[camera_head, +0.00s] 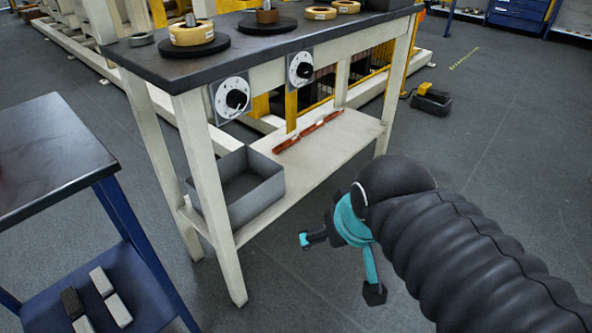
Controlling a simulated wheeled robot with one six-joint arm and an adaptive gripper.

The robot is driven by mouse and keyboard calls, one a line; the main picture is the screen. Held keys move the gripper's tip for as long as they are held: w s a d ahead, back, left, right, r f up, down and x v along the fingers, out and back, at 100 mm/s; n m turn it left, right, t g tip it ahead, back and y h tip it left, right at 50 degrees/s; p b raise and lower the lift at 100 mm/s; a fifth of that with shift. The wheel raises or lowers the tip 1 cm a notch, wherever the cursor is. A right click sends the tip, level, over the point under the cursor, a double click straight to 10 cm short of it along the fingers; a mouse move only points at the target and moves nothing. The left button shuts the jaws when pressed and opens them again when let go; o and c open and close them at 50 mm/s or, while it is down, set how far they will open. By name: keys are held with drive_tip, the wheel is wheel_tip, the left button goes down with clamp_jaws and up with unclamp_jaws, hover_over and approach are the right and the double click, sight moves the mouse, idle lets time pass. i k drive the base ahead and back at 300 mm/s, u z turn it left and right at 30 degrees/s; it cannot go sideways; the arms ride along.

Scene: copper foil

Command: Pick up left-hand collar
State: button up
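Several ring-shaped parts lie along the back left of the workbench top (245,62). A grey ring (141,40) lies at the far left. Right of it, a yellowish ring (191,35) sits around a peg on a black disc (215,46). Two more yellowish rings, one (320,14) and another (346,7), lie further right. I cannot tell for certain which ring is the left-hand collar. My gripper (338,267) has teal fingers with dark tips, spread apart and empty. It is in front of the bench, away from the rings.
A second black disc (282,27) bears a brown peg. Dials (232,98) and (301,69) face front. A grey bin (240,203) and orange level (309,131) are on the lower shelf. A blue-legged table (45,160) stands at left. Floor at right is mostly clear.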

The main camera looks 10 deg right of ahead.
sight(139, 39)
drive_tip(key=k, duration=0.5)
drive_tip(key=z, duration=1.25)
drive_tip(key=i, duration=0.85)
drive_tip(key=u, duration=2.3)
